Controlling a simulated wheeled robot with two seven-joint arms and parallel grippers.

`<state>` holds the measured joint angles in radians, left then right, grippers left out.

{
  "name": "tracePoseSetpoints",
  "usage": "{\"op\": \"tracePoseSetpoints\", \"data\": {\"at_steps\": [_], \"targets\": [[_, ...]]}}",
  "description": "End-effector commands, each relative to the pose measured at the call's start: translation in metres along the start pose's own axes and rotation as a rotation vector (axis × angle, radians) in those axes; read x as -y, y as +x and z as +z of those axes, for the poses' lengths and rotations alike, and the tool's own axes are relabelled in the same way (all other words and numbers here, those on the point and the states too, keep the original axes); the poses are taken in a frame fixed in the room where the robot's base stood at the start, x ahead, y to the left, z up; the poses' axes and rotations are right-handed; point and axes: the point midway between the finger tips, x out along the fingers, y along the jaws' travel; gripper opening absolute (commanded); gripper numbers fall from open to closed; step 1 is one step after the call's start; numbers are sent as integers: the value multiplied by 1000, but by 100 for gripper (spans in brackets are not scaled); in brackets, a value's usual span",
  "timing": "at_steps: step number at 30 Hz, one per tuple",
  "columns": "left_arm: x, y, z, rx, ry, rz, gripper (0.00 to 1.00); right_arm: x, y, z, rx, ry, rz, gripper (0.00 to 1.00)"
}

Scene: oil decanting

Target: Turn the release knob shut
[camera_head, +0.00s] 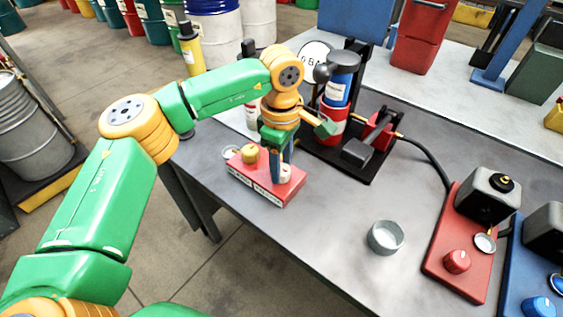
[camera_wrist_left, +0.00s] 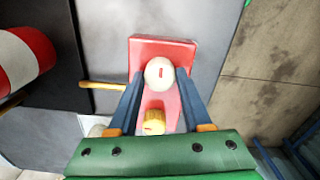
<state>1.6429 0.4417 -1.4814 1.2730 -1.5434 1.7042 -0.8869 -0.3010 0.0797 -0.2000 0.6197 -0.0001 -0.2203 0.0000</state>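A red block (camera_head: 290,193) with white labels sits near the left edge of the grey table. It carries a cream round knob (camera_wrist_left: 160,73) with a short red mark and a ribbed yellow knob (camera_wrist_left: 154,122). I cannot tell from the labels which is the release knob. In the head view the cream knob (camera_head: 285,174) is under my left gripper (camera_head: 284,164), and the yellow knob (camera_head: 249,154) is beside it. In the left wrist view the gripper's blue fingers (camera_wrist_left: 159,76) are apart, one on each side of the cream knob, with narrow gaps. My right gripper is not in view.
Behind the block stands a black-based rig (camera_head: 345,165) with a red-and-white cylinder (camera_head: 333,123) and a blue bottle (camera_head: 340,88). A grey cup (camera_head: 385,238) stands to the right. A red pump unit (camera_head: 440,262) is farther right. The table between block and cup is clear.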

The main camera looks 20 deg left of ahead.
Motion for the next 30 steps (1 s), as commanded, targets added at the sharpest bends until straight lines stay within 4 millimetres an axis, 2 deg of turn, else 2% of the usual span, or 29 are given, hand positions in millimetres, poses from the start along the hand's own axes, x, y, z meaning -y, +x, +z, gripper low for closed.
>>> {"op": "tracePoseSetpoints", "data": {"at_steps": [8,14,30], "targets": [[0,0,0,0,-18,-1,0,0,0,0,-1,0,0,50],[0,1,0,-1,-104,-1,0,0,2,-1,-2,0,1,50],[0,1,0,-1,-590,0,0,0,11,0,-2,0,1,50]]}}
